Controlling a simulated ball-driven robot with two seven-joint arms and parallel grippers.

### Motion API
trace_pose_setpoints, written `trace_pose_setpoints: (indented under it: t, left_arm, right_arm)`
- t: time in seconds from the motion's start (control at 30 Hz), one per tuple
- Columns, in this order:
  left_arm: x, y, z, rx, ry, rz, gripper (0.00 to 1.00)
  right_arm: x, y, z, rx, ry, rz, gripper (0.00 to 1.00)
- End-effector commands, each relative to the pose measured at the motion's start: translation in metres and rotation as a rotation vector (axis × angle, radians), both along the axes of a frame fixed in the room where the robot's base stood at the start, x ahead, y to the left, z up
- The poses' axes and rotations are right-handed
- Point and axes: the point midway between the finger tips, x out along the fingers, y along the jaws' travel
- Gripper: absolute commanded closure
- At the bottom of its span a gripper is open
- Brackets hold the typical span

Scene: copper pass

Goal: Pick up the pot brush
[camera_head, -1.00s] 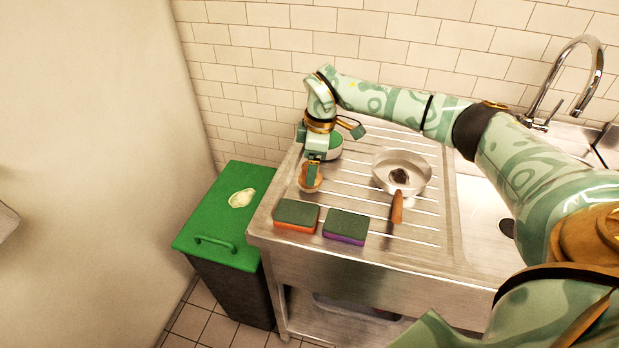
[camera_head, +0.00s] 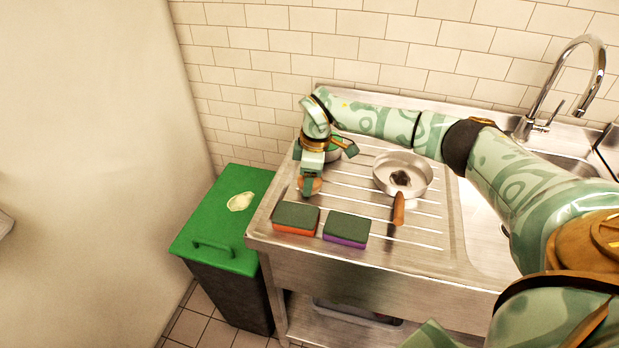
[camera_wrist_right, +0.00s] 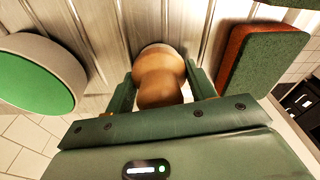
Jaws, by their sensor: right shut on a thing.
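The pot brush (camera_head: 313,185) has a round wooden body and stands on the ribbed steel drainboard, left of the pan. My right gripper (camera_head: 307,187) is over it, pointing down. In the right wrist view the brush's wooden knob (camera_wrist_right: 160,82) sits between the two green fingers, and the gripper (camera_wrist_right: 160,92) is shut on it. A paler base shows below the knob, at the drainboard. Most of the brush is hidden by the gripper in the head view. My left gripper is not in view.
Two sponges, one orange-based (camera_head: 296,218) and one purple-based (camera_head: 345,230), lie near the front edge. A steel pan (camera_head: 421,180) with a wooden handle stands to the right. A green-topped round tub (camera_wrist_right: 35,80) is close by. A green-lidded bin (camera_head: 215,225) stands left.

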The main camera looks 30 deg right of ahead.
Motion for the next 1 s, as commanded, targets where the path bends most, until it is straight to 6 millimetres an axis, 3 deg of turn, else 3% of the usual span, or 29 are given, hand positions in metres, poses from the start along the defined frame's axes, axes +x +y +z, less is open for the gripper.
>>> trace_pose_setpoints:
  t: [0.17, 0.33, 0.57, 0.8, 1.0]
  left_arm:
    - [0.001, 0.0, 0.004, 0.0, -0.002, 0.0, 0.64]
    - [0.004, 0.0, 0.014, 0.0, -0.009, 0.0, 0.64]
    - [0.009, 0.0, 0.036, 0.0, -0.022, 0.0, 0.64]
    - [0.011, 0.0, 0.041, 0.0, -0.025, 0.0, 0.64]
    - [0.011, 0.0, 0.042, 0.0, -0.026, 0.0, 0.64]
  right_arm:
    - [0.0, 0.0, 0.01, 0.0, -0.002, 0.0, 0.68]
    - [-0.002, 0.0, 0.04, 0.0, -0.004, 0.001, 0.68]
    - [-0.047, 0.022, 0.099, -0.002, -0.006, 0.003, 0.68]
    - [-0.102, 0.048, 0.119, -0.002, 0.0, 0.002, 0.68]
    - [-0.123, 0.059, 0.129, 0.0, 0.0, 0.0, 0.68]
